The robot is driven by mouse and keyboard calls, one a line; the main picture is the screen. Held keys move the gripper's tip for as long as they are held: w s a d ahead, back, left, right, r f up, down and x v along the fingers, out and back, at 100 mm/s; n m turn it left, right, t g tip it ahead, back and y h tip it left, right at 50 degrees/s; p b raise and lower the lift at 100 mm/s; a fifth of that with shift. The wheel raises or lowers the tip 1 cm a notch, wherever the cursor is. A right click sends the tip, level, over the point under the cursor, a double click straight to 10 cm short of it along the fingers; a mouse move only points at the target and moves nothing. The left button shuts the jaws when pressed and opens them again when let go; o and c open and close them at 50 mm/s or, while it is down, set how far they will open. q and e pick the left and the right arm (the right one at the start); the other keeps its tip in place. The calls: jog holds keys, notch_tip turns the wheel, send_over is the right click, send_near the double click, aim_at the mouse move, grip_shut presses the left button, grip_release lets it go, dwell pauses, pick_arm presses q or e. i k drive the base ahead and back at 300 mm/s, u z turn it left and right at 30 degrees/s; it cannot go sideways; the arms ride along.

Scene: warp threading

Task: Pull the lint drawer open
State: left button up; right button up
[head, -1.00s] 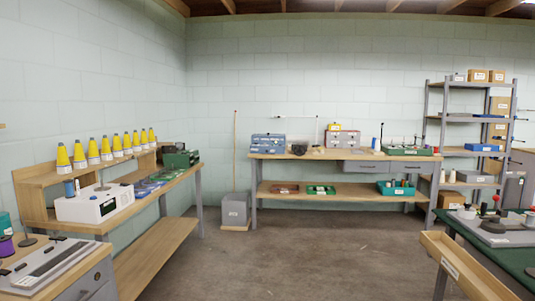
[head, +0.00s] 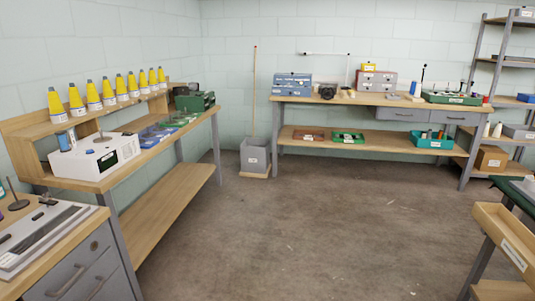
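Neither of my grippers is in view. No drawer carries a label I can read as lint, so I cannot tell which is the lint drawer. Two grey drawers, a left one (head: 402,115) and a right one (head: 455,118), sit under the top of the back bench; both look shut. At the lower left, a grey cabinet has a drawer (head: 62,284) with a bar handle and another handled front (head: 104,280) beside it; both look shut. A labelled wooden tray or open drawer (head: 508,240) juts out at the right edge, by a green-topped table.
A long wooden bench (head: 180,135) with yellow cones and a white machine (head: 95,155) runs along the left wall. A grey bin (head: 255,158) stands in the corner. Grey shelving (head: 476,50) is at the right. The concrete floor (head: 310,220) in the middle is clear.

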aim_at(283, 93)
jog(key=u, duration=0.2)
jog(key=i, duration=4.85)
jog(key=z, duration=0.2)
